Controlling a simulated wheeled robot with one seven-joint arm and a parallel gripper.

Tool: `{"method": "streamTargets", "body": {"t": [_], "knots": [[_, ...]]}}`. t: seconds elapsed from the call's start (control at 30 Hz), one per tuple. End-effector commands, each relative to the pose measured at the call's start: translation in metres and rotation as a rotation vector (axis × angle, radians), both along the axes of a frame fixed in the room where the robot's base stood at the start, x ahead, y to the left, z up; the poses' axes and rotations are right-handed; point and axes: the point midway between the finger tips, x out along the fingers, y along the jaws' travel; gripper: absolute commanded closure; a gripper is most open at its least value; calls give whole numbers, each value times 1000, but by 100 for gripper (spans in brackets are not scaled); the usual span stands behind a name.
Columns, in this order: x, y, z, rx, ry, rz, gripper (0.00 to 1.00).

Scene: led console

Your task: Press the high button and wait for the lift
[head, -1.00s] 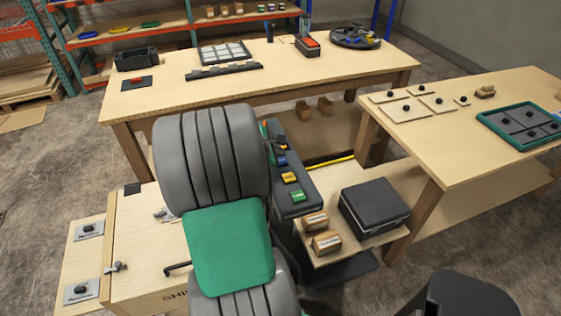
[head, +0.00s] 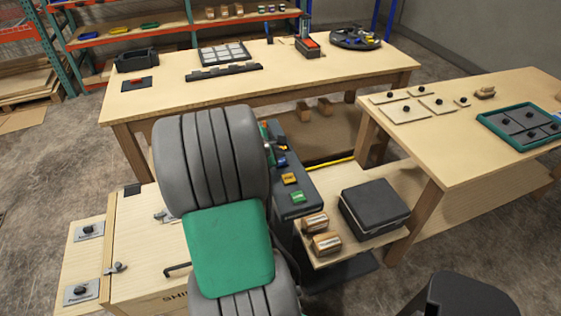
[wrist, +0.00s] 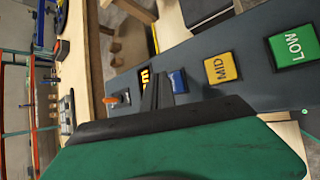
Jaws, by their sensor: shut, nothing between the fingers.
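The dark console (head: 300,205) stands right of my arm in the head view. In the wrist view the console (wrist: 235,100) carries a green LOW button (wrist: 292,47), a yellow MID button (wrist: 222,69) and a blue button (wrist: 178,80), whose label is hidden. The green (head: 298,197) and yellow (head: 289,178) buttons also show in the head view. My gripper (wrist: 157,88) is shut and empty, its tips beside the blue button; I cannot tell whether they touch it. The lift platform (head: 350,245) bears a black case (head: 374,209) and wooden blocks (head: 326,244).
An orange-tipped switch (wrist: 112,99) and a yellow label (wrist: 146,77) are near the gripper. A long workbench (head: 170,108) stands behind, another table (head: 465,150) at right. A wooden crate (head: 140,240) is left of my arm. A black stool (head: 462,295) is at front right.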

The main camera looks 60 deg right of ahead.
Motion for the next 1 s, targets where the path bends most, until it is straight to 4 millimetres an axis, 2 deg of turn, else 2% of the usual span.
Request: {"method": "streamTargets", "body": {"t": [0.6, 1.0], "knots": [[0, 0, 0, 0, 0, 0, 100], [0, 0, -8, 0, 0, 0, 100]]}}
